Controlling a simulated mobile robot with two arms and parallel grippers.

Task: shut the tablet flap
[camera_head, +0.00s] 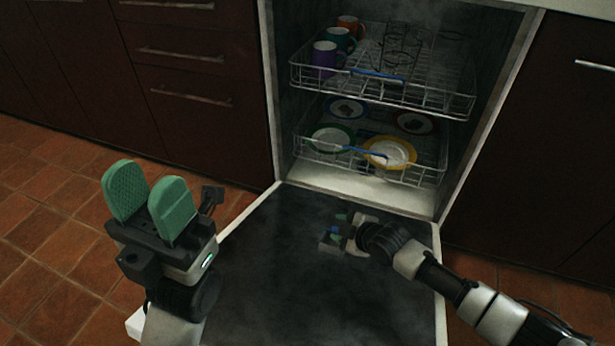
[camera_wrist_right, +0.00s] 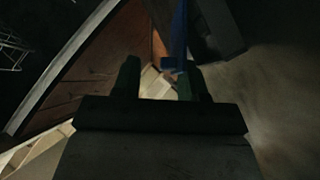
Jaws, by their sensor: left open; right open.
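The open dishwasher door (camera_head: 290,275) lies lowered with its dark inner face up. A small grey housing (camera_head: 328,243) with a blue part (camera_head: 333,230) is on that face, beside my right gripper (camera_head: 339,228). In the right wrist view a narrow blue piece (camera_wrist_right: 179,38) stands up close to the right finger of my right gripper (camera_wrist_right: 160,80), in front of a dark block (camera_wrist_right: 214,28). This blue piece looks like the flap, but I cannot tell its angle or whether it is touched. My right gripper is open. My left gripper (camera_head: 148,198) is open and empty, left of the door.
The upper rack (camera_head: 385,93) holds mugs and glasses; the lower rack (camera_head: 440,165) holds plates, including a yellow-rimmed plate (camera_head: 389,153). Dark cabinets (camera_head: 195,100) flank the dishwasher. Tiled floor (camera_head: 40,220) is clear at the left.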

